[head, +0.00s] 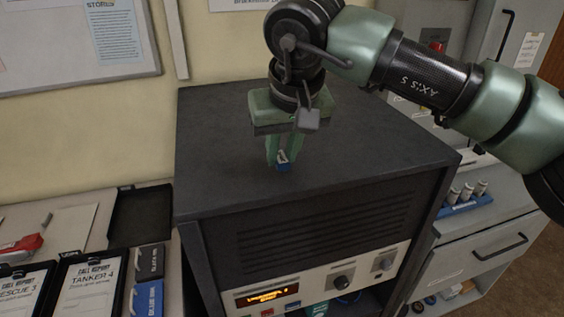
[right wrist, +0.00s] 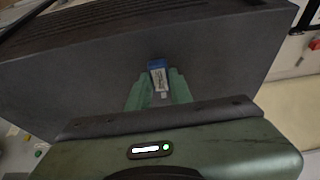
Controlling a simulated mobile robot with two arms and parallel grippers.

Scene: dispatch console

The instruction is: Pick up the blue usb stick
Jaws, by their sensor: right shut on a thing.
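The blue usb stick (head: 283,167) is at the fingertips of my right gripper (head: 280,158), over the dark top of the console cabinet (head: 375,135). In the right wrist view the stick (right wrist: 158,77) shows a blue end and a pale label, between the two green fingers of my right gripper (right wrist: 159,88). The fingers are shut on it. I cannot tell whether the stick touches the cabinet top or hangs just above it. My left gripper is not in view.
A black tray (head: 140,215) and clipboards (head: 88,285) lie on the desk at left. A blue rack (head: 463,203) with several small cylinders stands at right. The cabinet front has an orange display (head: 267,297) and knobs. The cabinet top around the gripper is clear.

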